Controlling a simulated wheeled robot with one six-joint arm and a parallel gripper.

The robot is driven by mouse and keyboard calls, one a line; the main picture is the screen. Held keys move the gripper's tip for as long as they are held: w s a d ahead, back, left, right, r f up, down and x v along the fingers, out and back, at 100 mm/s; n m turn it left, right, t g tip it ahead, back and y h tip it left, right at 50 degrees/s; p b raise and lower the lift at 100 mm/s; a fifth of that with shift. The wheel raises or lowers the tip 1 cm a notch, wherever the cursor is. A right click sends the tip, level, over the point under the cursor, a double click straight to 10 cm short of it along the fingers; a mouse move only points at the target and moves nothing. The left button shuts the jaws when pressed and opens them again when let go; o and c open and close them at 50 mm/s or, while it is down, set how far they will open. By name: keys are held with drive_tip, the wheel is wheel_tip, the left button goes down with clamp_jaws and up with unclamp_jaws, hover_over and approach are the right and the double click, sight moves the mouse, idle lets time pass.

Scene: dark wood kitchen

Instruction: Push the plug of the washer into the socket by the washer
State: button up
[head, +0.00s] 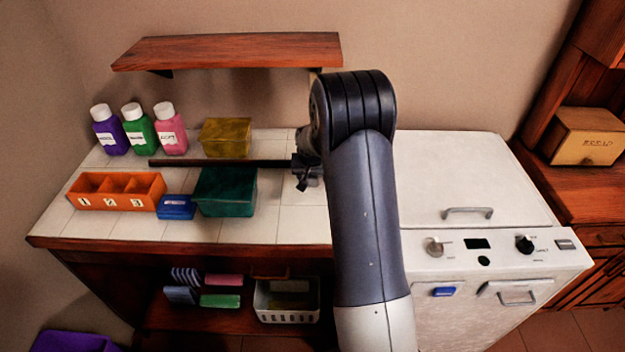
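The white washer (465,165) stands at the right of the counter, with a lid handle on top and knobs on its front panel. Neither its plug nor a wall socket can be made out; my arm covers the wall and counter at the washer's left side. My gripper (304,176) is over the back right of the tiled counter, left of my arm, small and dark. A long dark bar (220,163) runs left from it, in front of the yellow box; I cannot tell whether the gripper holds it. The fingers are too unclear to tell open from shut.
On the tiled counter (110,222) are several bottles (138,130), a yellow box (226,137), an orange divided tray (116,191), a blue box (177,208) and a teal bin (226,192). A wooden shelf (230,50) hangs above. A white basket (287,301) stands below.

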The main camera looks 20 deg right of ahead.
drive_tip(key=c, duration=1)
drive_tip(key=shift+o, duration=0.2)
wheel_tip(320, 180, up, 10)
drive_tip(key=shift+r+b, duration=0.1)
drive_tip(key=shift+b, duration=0.6)
drive_tip(key=shift+f, duration=0.2)
